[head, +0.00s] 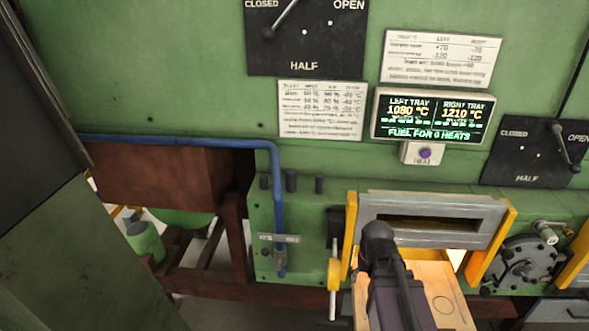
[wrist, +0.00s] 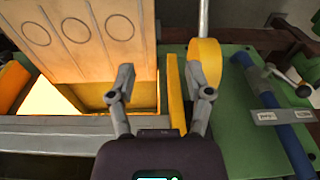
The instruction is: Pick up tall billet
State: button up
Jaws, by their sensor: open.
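Three short dark cylinders stand in a row on the green ledge left of the furnace door in the head view. My gripper (wrist: 160,82) is open and empty in the wrist view, fingers spread over the edge of the glowing tray (wrist: 85,62) and a yellow upright bar (wrist: 176,92). No billet shows in the wrist view. In the head view my dark arm covers part of the tray (head: 440,290), and my fingers cannot be made out.
The furnace door (head: 432,208) is above the tray, with yellow side bars. The display (head: 432,117) reads left tray 1080 °C, right tray 1210 °C, fuel for 0 heats. The tray circles are empty where visible.

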jog(key=w+a+r+n+t+y+p, duration=0.4)
jog(key=w+a+r+t, duration=0.8)
jog(key=w+a+r, duration=0.6)
jog(key=shift+a+r+t+y+p, duration=0.3)
jog(key=shift+a+r+y+p, duration=0.1)
jog(key=shift+r+y, duration=0.1)
jog(key=shift+f, duration=0.1)
